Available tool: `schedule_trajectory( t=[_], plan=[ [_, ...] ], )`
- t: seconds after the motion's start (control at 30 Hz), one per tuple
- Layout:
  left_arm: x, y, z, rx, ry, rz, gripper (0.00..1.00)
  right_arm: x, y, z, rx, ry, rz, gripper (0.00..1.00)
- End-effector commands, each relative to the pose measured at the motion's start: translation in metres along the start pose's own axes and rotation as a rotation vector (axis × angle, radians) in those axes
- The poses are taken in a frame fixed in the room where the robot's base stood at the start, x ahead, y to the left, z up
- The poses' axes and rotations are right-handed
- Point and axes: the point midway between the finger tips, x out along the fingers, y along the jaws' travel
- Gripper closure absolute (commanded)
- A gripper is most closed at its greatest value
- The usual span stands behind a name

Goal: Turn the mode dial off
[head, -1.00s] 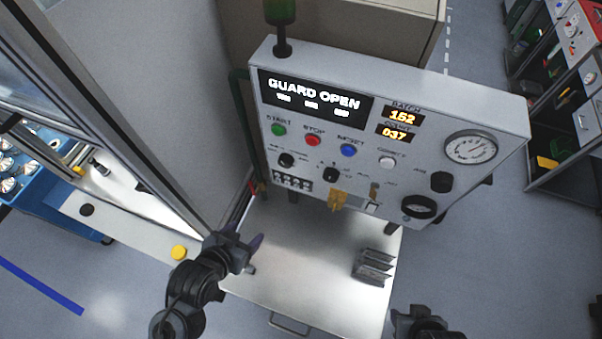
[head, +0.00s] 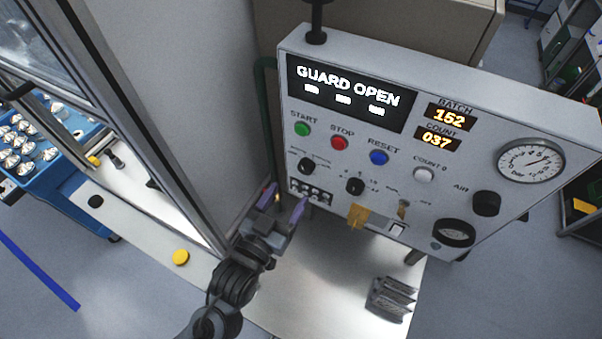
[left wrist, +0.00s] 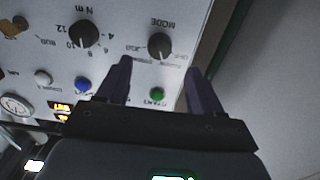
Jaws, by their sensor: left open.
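The mode dial (head: 305,165) is a round black knob at the left of the panel's lower rows, under the green START button (head: 302,129). In the left wrist view the dial (left wrist: 160,46) appears upside down with the word MODE by it; the position its pointer marks is too small to tell. My left gripper (head: 284,200) is open and empty, just below and left of the dial, with purple fingers toward the panel. In the left wrist view the dial shows between and beyond the open fingers (left wrist: 158,68), apart from them. My right gripper is out of view.
The control panel (head: 455,92) reads GUARD OPEN. Near the dial are another black knob (head: 355,186), a red STOP button (head: 339,143) and a row of small connectors (head: 311,192). A steel table (head: 340,265) below holds a metal bracket (head: 391,299).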

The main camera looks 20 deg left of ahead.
Motion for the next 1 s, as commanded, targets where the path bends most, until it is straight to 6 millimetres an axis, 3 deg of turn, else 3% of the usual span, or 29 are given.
schedule_trajectory(
  t=[0.2,0.43,0.9,1.0],
  plan=[
    [0.038,0.0,-0.003,0.002,0.001,0.0,0.34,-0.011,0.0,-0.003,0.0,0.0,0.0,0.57],
    [0.064,0.0,-0.001,0.001,-0.001,-0.001,0.34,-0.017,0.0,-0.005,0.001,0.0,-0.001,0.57],
    [0.074,0.0,0.001,0.0,-0.002,0.0,0.34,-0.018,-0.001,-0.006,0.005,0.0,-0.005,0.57],
    [0.074,0.0,0.0,0.0,-0.002,0.0,0.49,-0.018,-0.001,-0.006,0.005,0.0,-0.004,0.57]
  ],
)
